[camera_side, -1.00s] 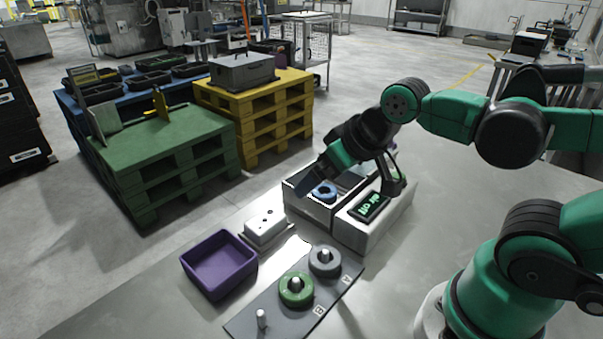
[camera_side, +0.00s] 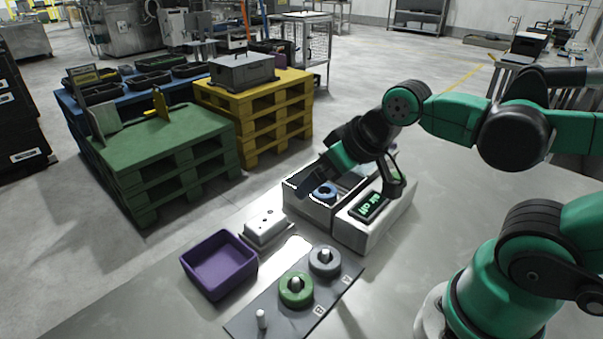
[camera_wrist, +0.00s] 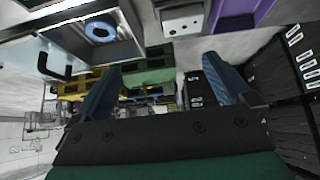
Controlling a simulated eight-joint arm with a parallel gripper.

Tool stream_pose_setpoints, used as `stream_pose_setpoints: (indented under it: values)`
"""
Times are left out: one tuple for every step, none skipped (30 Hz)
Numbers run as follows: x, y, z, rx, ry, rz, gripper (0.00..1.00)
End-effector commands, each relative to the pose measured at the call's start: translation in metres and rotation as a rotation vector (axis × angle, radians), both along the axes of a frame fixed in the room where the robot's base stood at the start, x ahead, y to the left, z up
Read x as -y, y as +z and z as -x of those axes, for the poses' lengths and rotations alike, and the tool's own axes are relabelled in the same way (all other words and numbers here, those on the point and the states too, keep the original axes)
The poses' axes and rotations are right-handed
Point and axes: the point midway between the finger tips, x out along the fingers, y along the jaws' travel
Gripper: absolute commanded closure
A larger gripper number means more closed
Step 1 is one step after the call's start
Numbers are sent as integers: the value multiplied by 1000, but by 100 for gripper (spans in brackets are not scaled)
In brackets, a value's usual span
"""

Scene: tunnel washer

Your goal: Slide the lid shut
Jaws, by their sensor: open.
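The washer is a pale box with an open tub (camera_side: 312,208). A blue ring (camera_side: 325,191) lies inside; the tub and ring also show at the top left of the wrist view (camera_wrist: 100,30). A greyish panel that looks like the lid (camera_side: 356,178) sits towards the tub's far right, leaving the ring uncovered; my arm partly hides it. A black U-shaped handle (camera_wrist: 54,68) shows at the left of the wrist view. My gripper (camera_side: 311,187) is above the tub's left part; its two blue fingers (camera_wrist: 163,64) are wide apart with nothing between them.
A unit with a lit display (camera_side: 373,206) adjoins the tub. A white block (camera_side: 267,228), a purple bin (camera_side: 220,264) and a grey peg board (camera_side: 270,316) with a green and a grey ring stand in front. Pallets (camera_side: 165,150) stand beyond the table. The table's right part is clear.

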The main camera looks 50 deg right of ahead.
Motion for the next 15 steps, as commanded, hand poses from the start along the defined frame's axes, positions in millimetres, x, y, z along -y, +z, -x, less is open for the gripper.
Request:
stream_pose_setpoints:
  values:
    - [0, 0, 0, -1, -1, 1, 17]
    - [1, 1, -1, -4, -1, 3, 26]
    - [3, 2, -2, -11, -3, 8, 37]
    - [5, 4, -4, -19, -4, 14, 45]
    - [8, 6, -6, -31, -7, 22, 53]
    - [13, 9, -10, -53, -12, 36, 53]
    - [18, 12, -14, -73, -15, 48, 53]
    - [24, 15, -18, -97, -20, 63, 53]
    - [34, 19, -24, -133, -25, 83, 53]
    - [42, 21, -29, -163, -30, 97, 53]
    - [50, 24, -33, -195, -34, 111, 53]
    - [61, 26, -40, -237, -39, 129, 53]
    - [70, 27, -44, -270, -43, 140, 53]
    - [79, 28, -49, -303, -47, 151, 53]
    - [91, 28, -54, -347, -51, 163, 53]
